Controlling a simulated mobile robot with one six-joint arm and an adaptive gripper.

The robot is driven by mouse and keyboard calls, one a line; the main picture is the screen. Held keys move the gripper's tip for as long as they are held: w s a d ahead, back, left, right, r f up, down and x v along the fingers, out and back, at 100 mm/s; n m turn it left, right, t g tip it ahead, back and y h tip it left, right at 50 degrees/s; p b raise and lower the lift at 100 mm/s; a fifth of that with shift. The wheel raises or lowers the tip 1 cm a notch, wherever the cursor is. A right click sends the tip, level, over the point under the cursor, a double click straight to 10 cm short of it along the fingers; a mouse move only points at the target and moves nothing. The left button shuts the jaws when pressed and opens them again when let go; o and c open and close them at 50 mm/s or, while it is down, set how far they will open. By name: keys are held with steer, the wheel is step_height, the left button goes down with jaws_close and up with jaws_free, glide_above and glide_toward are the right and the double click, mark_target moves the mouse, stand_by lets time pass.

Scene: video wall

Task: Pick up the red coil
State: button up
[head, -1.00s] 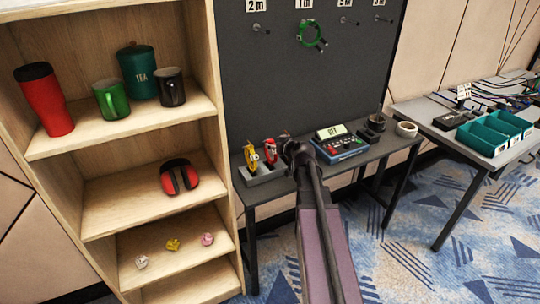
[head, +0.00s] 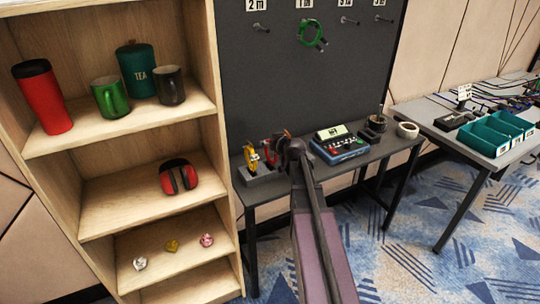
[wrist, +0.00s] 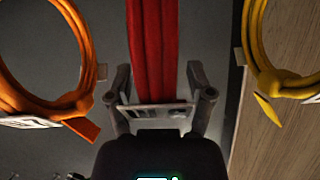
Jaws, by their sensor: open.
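The red coil (wrist: 153,45) runs down the middle of the wrist view, seen edge-on as a bundle of red cable with a pale tag across its lower part. My gripper (wrist: 160,78) is open, with one finger on each side of the red coil; I cannot tell whether either finger touches it. In the head view the red coil (head: 270,153) stands in a small grey holder (head: 262,176) on the narrow table, partly hidden by my gripper (head: 287,147).
An orange coil (wrist: 45,95) is left of my gripper and a yellow coil (wrist: 270,75) is right. A blue device (head: 340,147) and a tape roll (head: 407,130) sit farther right on the table. A wooden shelf (head: 120,225) stands left; a green coil (head: 311,35) hangs on the dark board.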

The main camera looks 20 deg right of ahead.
jaws_close()
steer(key=shift+r, duration=0.1)
stand_by(0.4)
step_height(320, 180, up, 3)
steer(key=p, duration=0.3)
steer(key=shift+r+p, duration=0.2)
steer(key=shift+p, duration=0.1)
steer(key=s+r+p, duration=0.1)
steer(key=s, duration=1.5)
steer(key=shift+r, duration=0.2)
steer(key=shift+d, duration=0.1)
